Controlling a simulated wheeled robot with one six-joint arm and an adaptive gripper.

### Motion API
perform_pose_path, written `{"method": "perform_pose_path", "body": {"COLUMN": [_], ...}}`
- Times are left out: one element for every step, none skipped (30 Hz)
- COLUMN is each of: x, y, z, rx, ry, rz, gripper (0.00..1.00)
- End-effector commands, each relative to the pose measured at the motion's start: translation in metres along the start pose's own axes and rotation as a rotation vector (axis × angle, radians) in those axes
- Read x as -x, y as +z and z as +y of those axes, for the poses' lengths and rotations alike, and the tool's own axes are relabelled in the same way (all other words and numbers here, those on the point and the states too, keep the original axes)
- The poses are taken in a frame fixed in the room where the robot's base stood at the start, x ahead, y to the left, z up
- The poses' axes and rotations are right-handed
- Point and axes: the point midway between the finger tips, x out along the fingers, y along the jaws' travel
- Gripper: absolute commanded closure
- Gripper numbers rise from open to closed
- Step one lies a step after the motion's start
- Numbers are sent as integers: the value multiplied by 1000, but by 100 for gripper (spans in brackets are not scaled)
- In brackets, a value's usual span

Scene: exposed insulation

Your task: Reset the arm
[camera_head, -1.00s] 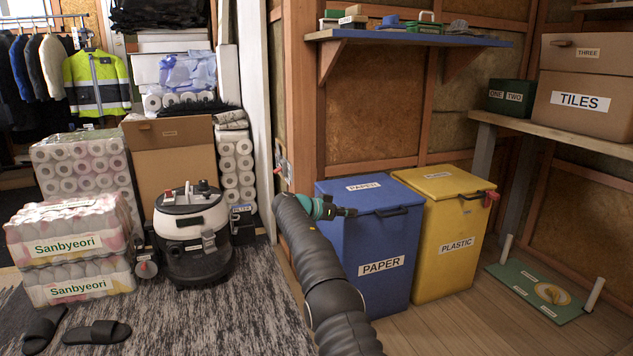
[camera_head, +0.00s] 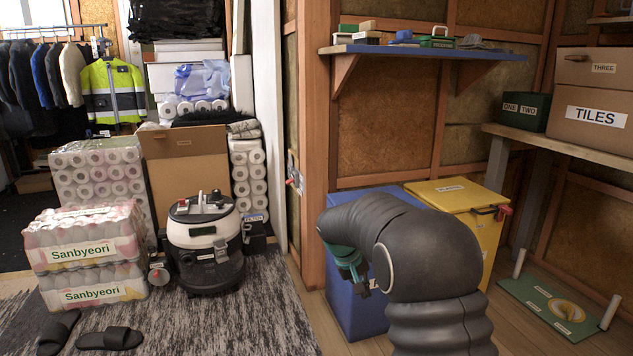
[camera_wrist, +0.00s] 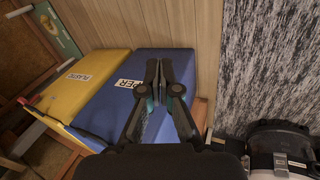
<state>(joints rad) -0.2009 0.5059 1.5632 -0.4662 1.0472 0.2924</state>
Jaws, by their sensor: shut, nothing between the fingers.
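My arm (camera_head: 415,250) rises from the bottom of the head view and bends over to the left, with my gripper (camera_head: 361,287) hanging down in front of the blue PAPER bin (camera_head: 345,308). In the wrist view my gripper (camera_wrist: 158,68) is shut and empty, with its fingertips together over the blue bin (camera_wrist: 168,62). I cannot tell the gap between fingers and bin. My arm hides much of the blue bin in the head view.
The yellow PLASTIC bin (camera_head: 462,205) stands right of the blue one. A vacuum cleaner (camera_head: 203,250) stands on the rug at left, near Sanbyeori packs (camera_head: 85,250). A blue shelf (camera_head: 420,52) is on the wall above the bins. Some wooden floor is open at right.

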Motion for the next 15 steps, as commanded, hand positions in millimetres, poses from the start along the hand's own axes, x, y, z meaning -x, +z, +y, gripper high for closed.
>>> {"method": "perform_pose_path", "body": {"x": [14, 20, 28, 34, 39, 47, 52, 58, 64, 69, 74, 80, 85, 89, 95], "y": [18, 28, 42, 52, 62, 75, 85, 96, 109, 119, 129, 143, 153, 163, 176], "z": [5, 7, 9, 10, 11, 12, 13, 14, 16, 17, 18, 18, 19, 20, 20], "rx": [9, 14, 21, 26, 30, 35, 36, 39, 39, 39, 38, 36, 34, 31, 27], "ry": [-28, -46, -67, -83, -99, -119, -134, -148, -167, -181, -193, -210, -222, -234, -249], "rz": [0, 0, 0, 0, 2, 5, 7, 9, 13, 17, 21, 26, 31, 36, 43], "gripper": [100, 100, 100, 100, 100, 100, 100, 100, 100, 100, 100, 100, 100, 100, 100]}}
